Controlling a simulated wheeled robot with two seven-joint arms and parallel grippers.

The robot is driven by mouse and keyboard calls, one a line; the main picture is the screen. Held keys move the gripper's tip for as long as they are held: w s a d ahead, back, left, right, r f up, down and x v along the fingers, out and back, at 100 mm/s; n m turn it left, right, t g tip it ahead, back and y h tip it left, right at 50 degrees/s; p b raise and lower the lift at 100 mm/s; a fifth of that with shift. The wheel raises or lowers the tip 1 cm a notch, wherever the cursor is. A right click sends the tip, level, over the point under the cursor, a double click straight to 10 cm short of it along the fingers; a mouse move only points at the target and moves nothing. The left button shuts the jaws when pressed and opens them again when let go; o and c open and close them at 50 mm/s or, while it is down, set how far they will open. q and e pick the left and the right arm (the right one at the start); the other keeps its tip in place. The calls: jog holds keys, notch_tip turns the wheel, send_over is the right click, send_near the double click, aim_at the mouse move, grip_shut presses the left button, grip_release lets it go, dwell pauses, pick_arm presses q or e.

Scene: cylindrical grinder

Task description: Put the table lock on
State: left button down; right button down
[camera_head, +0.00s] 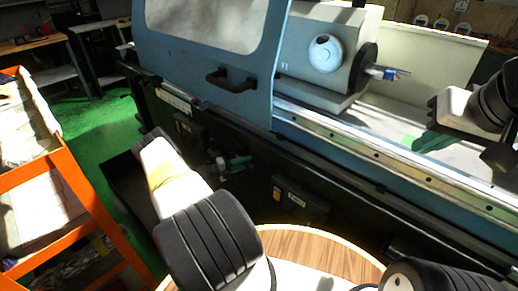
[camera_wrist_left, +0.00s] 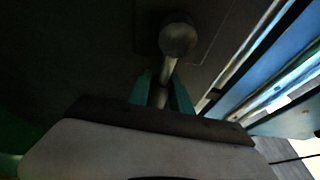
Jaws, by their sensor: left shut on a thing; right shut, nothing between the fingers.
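The table lock is a lever with a round grey knob (camera_wrist_left: 177,38) on a metal stem, on the dark front of the grinder. In the left wrist view, the teal fingers of my left gripper (camera_wrist_left: 162,92) are closed on the stem, below the knob. In the head view, my left gripper (camera_head: 236,162) is at the dark front panel, below the door handle; the lever is small and hard to make out there. My right gripper (camera_head: 432,112) is shut and empty at the right, above the machine's table rail; its fingertips are hard to make out.
The blue grinder door (camera_head: 215,45) has a black handle (camera_head: 231,79). A long metal rail (camera_head: 360,148) runs along the machine. A small switch box (camera_head: 299,198) is right of the lever. An orange shelf (camera_head: 50,160) stands at left. A round wooden top (camera_head: 310,255) is in front.

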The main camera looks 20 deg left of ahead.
pick_arm(q)
jog(key=shift+a, duration=0.15)
jog(key=c, duration=1.2)
grip_release()
jog(key=shift+o, duration=0.2)
jog(key=v, duration=0.7)
jog(key=shift+s+a, duration=0.25)
jog(key=shift+s, duration=0.05)
